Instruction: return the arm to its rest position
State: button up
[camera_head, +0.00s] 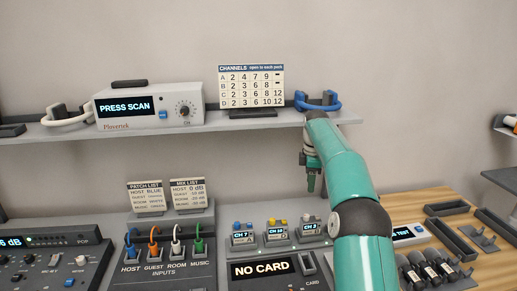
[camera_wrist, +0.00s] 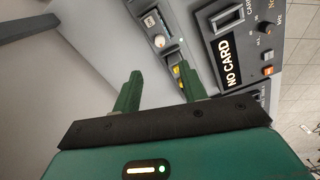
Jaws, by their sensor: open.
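My gripper (camera_head: 311,186) hangs from my raised teal arm, fingers pointing down, in front of the grey wall. In the head view it appears above the CH 2 pack (camera_head: 310,226) at the back of the desk and below the shelf. In the wrist view the two green fingers of my gripper (camera_wrist: 160,73) stand apart with nothing held between them. The panel reading NO CARD (camera_wrist: 228,62) lies beyond the fingers to the right. My arm hides part of the desk to the right of the packs.
Patch and mix lists (camera_head: 146,197) stand behind plugged input cables (camera_head: 153,244). Microphones (camera_head: 430,270) and empty dark trays (camera_head: 447,209) lie at right.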

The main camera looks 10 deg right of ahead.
jog(key=s+a+r+m+t+h, duration=0.1)
jog(key=s+a+r+m, duration=0.2)
jog(key=s+a+r, duration=0.45)
jog(key=s+a+r+m+t, duration=0.25)
jog(key=s+r, duration=0.25)
jog(key=s, duration=0.5)
jog(key=s+a+f+m, duration=0.1)
jog(key=s+f+m, duration=0.2)
jog(key=s, duration=0.5)
jog(key=s+a+f+m+t, duration=0.1)
jog(key=s+a+f+m, duration=0.1)
jog(key=s, duration=0.7)
jog(key=s+a+f+m+t+y, duration=0.1)
jog(key=s+f+m, duration=0.3)
jog(key=s, duration=0.4)
jog(key=shift+s+a, duration=0.35)
jog(key=shift+s, duration=0.05)
